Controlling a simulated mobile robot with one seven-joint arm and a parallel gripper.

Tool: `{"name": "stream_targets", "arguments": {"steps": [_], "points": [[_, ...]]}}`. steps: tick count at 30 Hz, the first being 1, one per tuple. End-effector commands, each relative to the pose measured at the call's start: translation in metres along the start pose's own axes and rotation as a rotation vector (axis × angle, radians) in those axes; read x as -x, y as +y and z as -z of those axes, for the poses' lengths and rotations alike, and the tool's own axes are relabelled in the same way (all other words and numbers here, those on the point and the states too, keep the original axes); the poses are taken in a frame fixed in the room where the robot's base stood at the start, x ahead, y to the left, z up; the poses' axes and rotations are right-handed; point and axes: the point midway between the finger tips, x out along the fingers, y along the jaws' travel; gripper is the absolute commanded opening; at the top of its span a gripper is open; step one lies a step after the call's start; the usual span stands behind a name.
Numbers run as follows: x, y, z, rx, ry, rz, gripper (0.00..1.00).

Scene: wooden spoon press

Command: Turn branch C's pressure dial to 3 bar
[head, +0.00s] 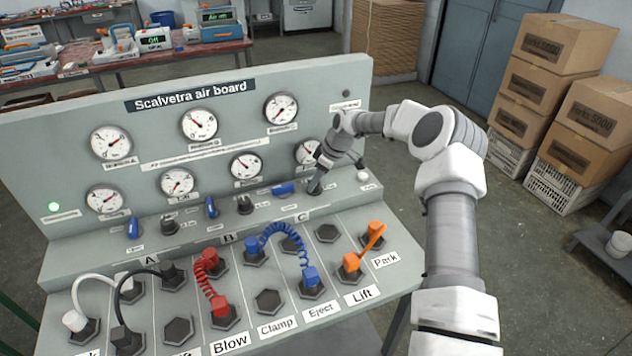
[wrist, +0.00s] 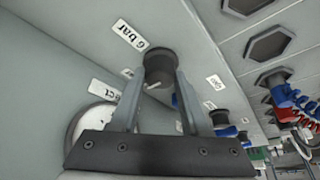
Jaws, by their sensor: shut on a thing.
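The board's C label (head: 302,217) is in the head view, with a dark dial knob on the ledge behind it. My gripper (head: 318,184) is down at that knob. In the wrist view the dark round knob (wrist: 160,63) sits between the fingertips of my gripper (wrist: 166,82), which is shut on it. A pale pointer mark shows on the knob's face.
A blue valve handle (head: 283,188) lies left of my gripper, and another dial knob (head: 245,205) stands further left. Blue coiled hose (head: 280,232) and an orange connector (head: 364,250) sit on the front panel. Stacked boxes (head: 545,80) stand on the right.

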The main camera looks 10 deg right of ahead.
Motion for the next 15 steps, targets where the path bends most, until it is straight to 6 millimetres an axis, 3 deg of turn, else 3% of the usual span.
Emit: {"name": "stream_targets", "arguments": {"steps": [15], "points": [[-0.0012, -0.0002, -0.0018, 0.039, -0.004, 0.018, 0.0]]}}
